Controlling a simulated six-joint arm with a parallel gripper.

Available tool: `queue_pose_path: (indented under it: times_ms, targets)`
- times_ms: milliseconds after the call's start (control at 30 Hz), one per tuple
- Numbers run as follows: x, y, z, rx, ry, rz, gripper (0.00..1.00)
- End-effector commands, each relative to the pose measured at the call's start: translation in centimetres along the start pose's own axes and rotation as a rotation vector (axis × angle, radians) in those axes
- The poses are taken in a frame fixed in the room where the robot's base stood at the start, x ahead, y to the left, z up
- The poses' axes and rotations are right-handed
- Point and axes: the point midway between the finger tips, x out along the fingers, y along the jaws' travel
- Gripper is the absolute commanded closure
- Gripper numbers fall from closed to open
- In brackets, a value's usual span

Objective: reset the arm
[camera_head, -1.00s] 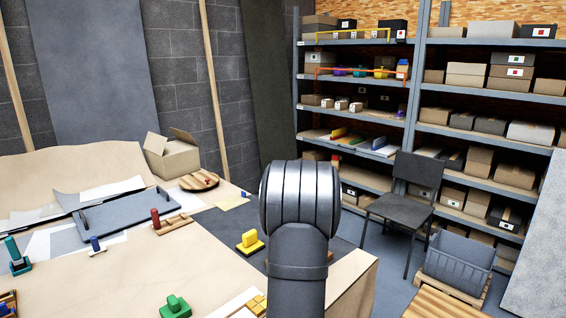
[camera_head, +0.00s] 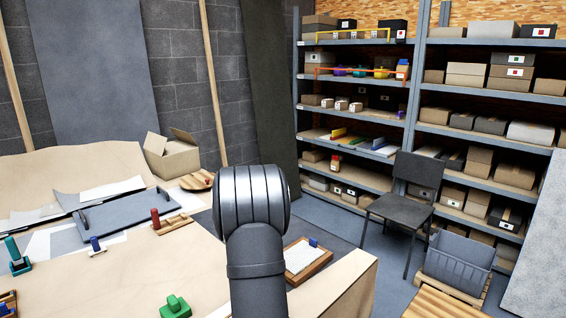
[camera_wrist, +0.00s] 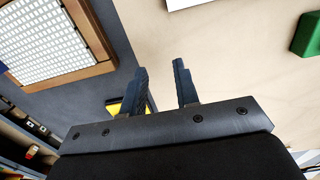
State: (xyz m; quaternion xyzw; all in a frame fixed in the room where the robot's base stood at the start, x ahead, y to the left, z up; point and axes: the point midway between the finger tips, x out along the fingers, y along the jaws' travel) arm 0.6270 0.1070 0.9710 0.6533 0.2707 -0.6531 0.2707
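In the wrist view my gripper (camera_wrist: 162,90) has its two dark fingers apart, with nothing seen between their tips. The table's bare top lies beyond them. In the head view my dark arm link (camera_head: 252,225) rises at the lower middle, and the gripper itself is out of sight there. A wooden-framed panel with a white tile grid (camera_head: 303,259) lies on the dark mat to the right of the arm. The panel (camera_wrist: 55,45) also shows at the upper left of the wrist view. A yellow piece (camera_wrist: 115,106) is partly hidden behind the left finger.
On the table are a green-knobbed block (camera_head: 175,307), a red-knobbed wooden block (camera_head: 158,219), a grey tray (camera_head: 125,215) and an open cardboard box (camera_head: 172,157). A chair (camera_head: 405,200), a grey crate (camera_head: 458,262) and loaded shelves stand at the right.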

Motion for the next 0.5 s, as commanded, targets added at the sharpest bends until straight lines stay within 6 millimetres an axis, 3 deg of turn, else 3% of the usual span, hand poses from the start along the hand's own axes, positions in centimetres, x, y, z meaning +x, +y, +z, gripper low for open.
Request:
queue_pose_path:
  times_ms: [200,500]
  targets:
    - [1.5,-1.0,-1.9,-0.001,-0.001,-0.001,0.72]
    - [2.0,-1.2,-2.4,0.001,0.000,0.000,0.72]
